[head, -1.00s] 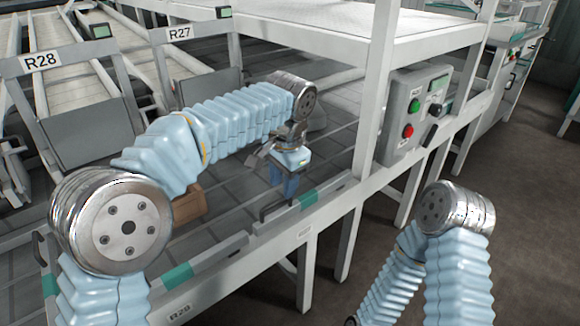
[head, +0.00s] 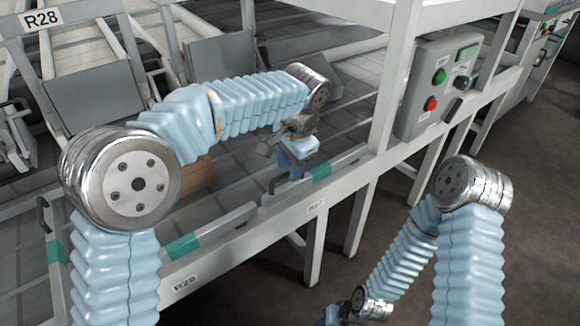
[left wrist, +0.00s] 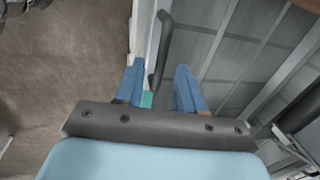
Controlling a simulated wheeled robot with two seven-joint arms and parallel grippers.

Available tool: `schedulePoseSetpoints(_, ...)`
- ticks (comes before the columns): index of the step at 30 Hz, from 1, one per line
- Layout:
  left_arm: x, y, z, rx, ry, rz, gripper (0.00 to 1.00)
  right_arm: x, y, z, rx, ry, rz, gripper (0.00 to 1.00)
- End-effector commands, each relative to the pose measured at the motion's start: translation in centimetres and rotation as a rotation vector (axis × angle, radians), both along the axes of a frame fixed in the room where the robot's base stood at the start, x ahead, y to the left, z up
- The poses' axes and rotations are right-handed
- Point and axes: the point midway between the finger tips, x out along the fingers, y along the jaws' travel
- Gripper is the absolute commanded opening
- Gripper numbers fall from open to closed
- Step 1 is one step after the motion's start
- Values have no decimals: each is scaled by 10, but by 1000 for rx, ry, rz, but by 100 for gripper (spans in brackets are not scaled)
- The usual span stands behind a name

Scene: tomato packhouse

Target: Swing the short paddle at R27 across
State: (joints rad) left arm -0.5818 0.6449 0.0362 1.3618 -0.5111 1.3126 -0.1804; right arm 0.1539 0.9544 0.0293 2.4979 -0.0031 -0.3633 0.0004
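The short paddle (head: 345,160) is a grey bar with a teal band, along the near edge of the belt frame. A small label (head: 315,206) below it is too small to read. A dark upright handle (head: 270,187) stands at its left end. My left gripper (head: 288,172) is over that end, fingers pointing down. In the left wrist view its two blue fingers (left wrist: 160,85) are apart, and the dark handle (left wrist: 161,50) shows between and just beyond them. Contact cannot be told. My right gripper (head: 335,315) is only partly visible at the bottom edge, its fingers hidden.
A brown box (head: 197,175) sits on the belt behind my left arm. A white post (head: 395,90) and a grey control box (head: 437,85) with green and red buttons stand to the right. Open floor lies front right.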

Motion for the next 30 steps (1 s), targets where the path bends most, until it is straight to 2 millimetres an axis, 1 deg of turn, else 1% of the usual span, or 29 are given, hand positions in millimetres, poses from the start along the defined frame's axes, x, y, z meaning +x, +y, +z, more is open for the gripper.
schedulePoseSetpoints(3,0,1,-4,1,1,0,38,0,0,0,0,0,0,43)
schedulePoseSetpoints(9,0,1,-4,1,1,0,38,0,0,0,0,0,0,43)
schedulePoseSetpoints(11,0,1,-4,1,1,-1,30,0,0,0,0,0,0,43)
schedulePoseSetpoints(15,0,1,-4,1,1,-1,9,0,0,0,0,0,0,43)
schedulePoseSetpoints(17,0,1,-4,1,1,-1,0,0,0,0,0,0,0,43)
schedulePoseSetpoints(26,0,0,-4,1,1,-1,0,0,0,0,0,0,0,43)
schedulePoseSetpoints(30,1,4,-4,1,1,-3,0,0,0,0,0,0,0,43)
